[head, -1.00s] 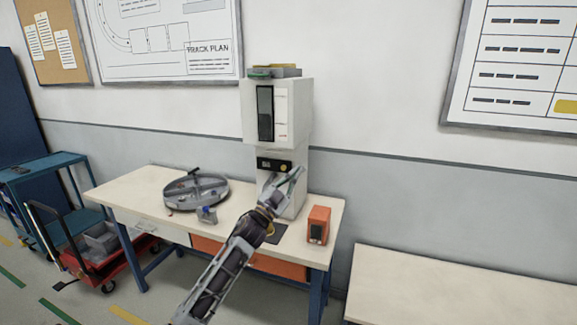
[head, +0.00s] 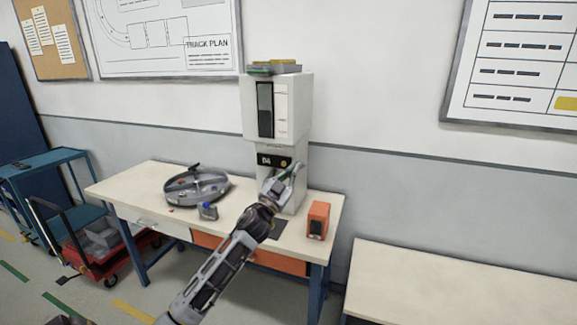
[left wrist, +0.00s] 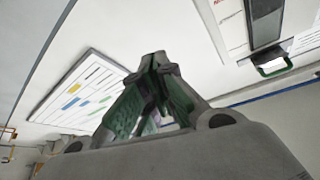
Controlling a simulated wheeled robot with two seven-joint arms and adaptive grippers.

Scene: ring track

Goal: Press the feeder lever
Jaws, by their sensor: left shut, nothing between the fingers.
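The feeder (head: 290,108) is a tall white machine at the back of the workbench (head: 130,187), with a dark upright window and a small black display. My left gripper (head: 293,171) is in front of its lower part, just below and right of the display. It is shut and empty; I cannot tell whether it touches the feeder. The left wrist view shows its closed fingers (left wrist: 157,62) and, at upper right, part of the feeder's front with a dark handle-like frame (left wrist: 272,66). I cannot tell for sure which part is the lever. My right gripper is out of view.
A round grey ring tray (head: 197,199) and a small blue-grey item (head: 208,211) lie left on the bench. An orange box (head: 318,219) stands right of the feeder. A second pale bench (head: 440,285) is at right, a red cart (head: 122,262) at left.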

